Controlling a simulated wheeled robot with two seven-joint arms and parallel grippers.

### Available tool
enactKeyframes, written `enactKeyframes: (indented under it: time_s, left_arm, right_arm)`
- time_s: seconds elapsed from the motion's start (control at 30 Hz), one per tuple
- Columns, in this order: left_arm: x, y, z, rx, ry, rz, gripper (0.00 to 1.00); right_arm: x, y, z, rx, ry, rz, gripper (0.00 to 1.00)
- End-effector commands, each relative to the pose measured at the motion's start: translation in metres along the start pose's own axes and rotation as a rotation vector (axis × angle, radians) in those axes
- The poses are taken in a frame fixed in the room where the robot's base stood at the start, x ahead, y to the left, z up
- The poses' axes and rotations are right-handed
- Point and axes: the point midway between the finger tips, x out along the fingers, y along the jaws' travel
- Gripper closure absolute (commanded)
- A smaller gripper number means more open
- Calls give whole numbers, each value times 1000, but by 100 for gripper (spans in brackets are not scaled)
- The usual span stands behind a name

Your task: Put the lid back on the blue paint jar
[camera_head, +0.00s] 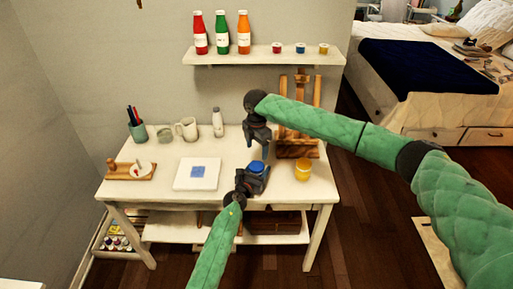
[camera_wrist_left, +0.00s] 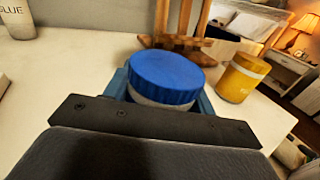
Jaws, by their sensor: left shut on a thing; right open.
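The blue paint jar (camera_wrist_left: 160,101) stands near the table's front edge, with its blue lid (camera_head: 258,167) on top. In the left wrist view the lid (camera_wrist_left: 166,76) sits roughly level over the jar's pale band; I cannot tell whether it is fully seated. My left gripper (camera_head: 257,179) is shut around the jar's body, below the lid. Its fingers hide most of the body. My right gripper (camera_head: 263,151) is open and empty, pointing down behind and above the jar, apart from the lid.
A yellow paint jar (camera_head: 303,171) stands to the right, a wooden easel (camera_head: 296,147) behind it. A mug (camera_head: 187,129), glue bottle (camera_head: 217,123) and pen cup (camera_head: 137,131) stand at the back. A shelf (camera_head: 262,60) hangs above.

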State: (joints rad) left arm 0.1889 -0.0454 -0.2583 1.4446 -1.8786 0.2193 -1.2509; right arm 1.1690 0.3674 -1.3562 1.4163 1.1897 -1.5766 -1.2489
Motion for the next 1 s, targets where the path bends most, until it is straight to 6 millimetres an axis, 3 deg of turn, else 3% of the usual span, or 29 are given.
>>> enactKeyframes:
  time_s: [0.2,0.63,1.0]
  left_arm:
    - [0,0,0,0,0,0,100]
    - [0,0,0,0,-1,0,100]
    - [0,0,1,0,-1,0,100]
  right_arm:
    - [0,1,-1,-94,4,3,27]
    - [3,1,-1,-100,4,3,27]
    - [48,0,-2,-100,4,1,27]
